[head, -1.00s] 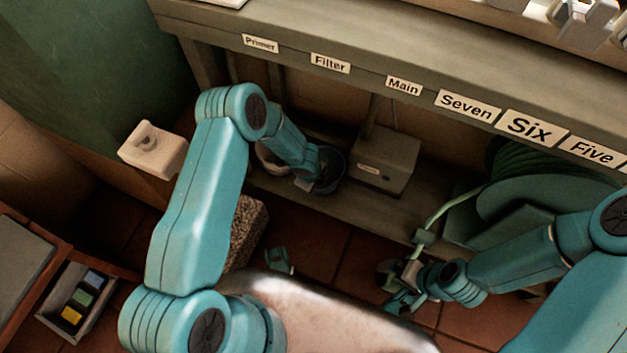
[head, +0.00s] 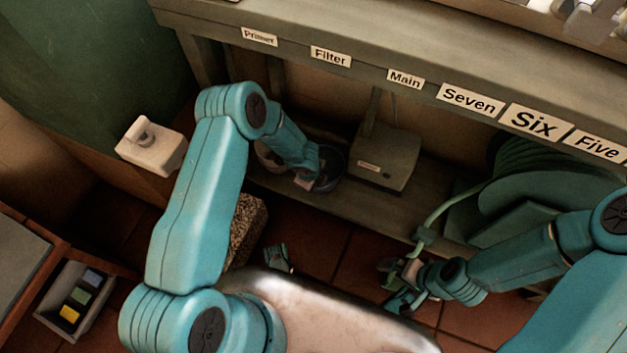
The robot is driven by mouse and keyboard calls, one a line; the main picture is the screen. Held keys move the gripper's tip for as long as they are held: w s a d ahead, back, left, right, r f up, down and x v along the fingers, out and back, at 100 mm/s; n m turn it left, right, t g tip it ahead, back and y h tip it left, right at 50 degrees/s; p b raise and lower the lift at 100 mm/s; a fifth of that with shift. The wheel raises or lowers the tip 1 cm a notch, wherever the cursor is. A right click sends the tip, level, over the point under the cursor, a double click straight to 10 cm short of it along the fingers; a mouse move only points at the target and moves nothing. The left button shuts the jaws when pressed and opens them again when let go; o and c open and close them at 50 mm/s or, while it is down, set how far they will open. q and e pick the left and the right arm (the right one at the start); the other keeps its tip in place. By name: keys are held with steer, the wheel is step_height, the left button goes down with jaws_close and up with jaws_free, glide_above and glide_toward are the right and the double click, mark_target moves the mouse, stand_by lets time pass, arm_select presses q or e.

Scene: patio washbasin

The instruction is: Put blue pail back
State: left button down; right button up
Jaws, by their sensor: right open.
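A dark blue-grey pail (head: 333,163) stands on the low shelf under the counter, left of a grey box. My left arm reaches down over it and hides part of it. My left gripper (head: 308,181) is at the pail's near left rim. Its fingers are too dark and small to tell whether they grip it. A paler pail (head: 264,157) beside it on the left is mostly hidden behind my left arm. My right gripper (head: 393,283) is open, low over the tiled floor at the right, near the end of the green hose.
The grey box (head: 384,158) stands on the low shelf (head: 408,208). A green hose reel (head: 535,195) is at right. A rough block (head: 247,228) stands on the floor. A small tray (head: 75,303) with coloured blocks is at lower left. The labelled counter (head: 360,50) overhangs the shelf.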

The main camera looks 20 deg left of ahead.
arm_select(q)
steer(key=shift+w+f+b, duration=0.1)
steer(key=shift+f+b, duration=0.15)
steer(key=shift+b, duration=0.1)
arm_select(e)
steer(key=shift+f, duration=0.4)
